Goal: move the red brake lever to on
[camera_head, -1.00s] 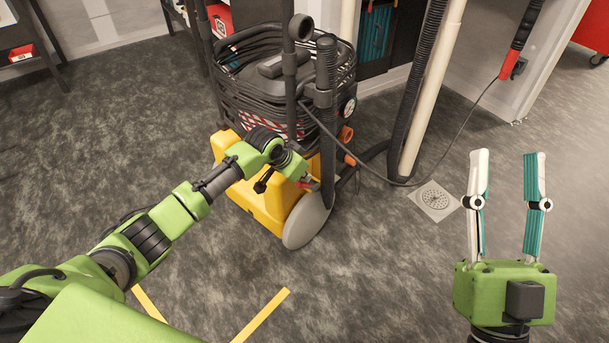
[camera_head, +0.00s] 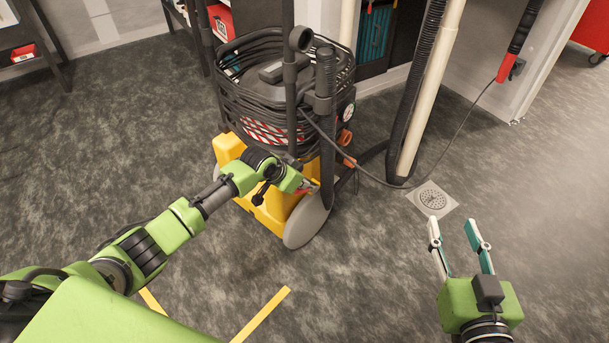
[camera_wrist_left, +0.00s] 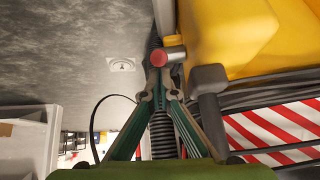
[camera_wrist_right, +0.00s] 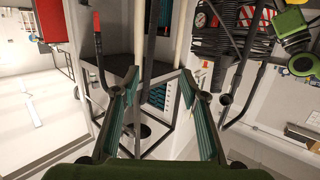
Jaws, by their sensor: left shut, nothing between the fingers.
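The red brake lever shows in the left wrist view as a red round knob (camera_wrist_left: 159,59) on a short grey arm, beside the yellow base. In the head view a small red part (camera_head: 307,187) shows at my left gripper (camera_head: 303,187), low by the machine's wheel. My left gripper (camera_wrist_left: 158,86) is shut and empty, its tips close together just below the knob in the picture; I cannot tell whether they touch it. My right gripper (camera_head: 452,221) is open and empty over the floor, far from the lever.
The machine has a yellow base (camera_head: 229,147), a grey wheel (camera_head: 305,222) and a coiled black hose (camera_head: 240,108). A cable crosses the floor toward the wall past a floor drain (camera_head: 433,199). Floor at front centre is clear, with yellow tape (camera_head: 262,314).

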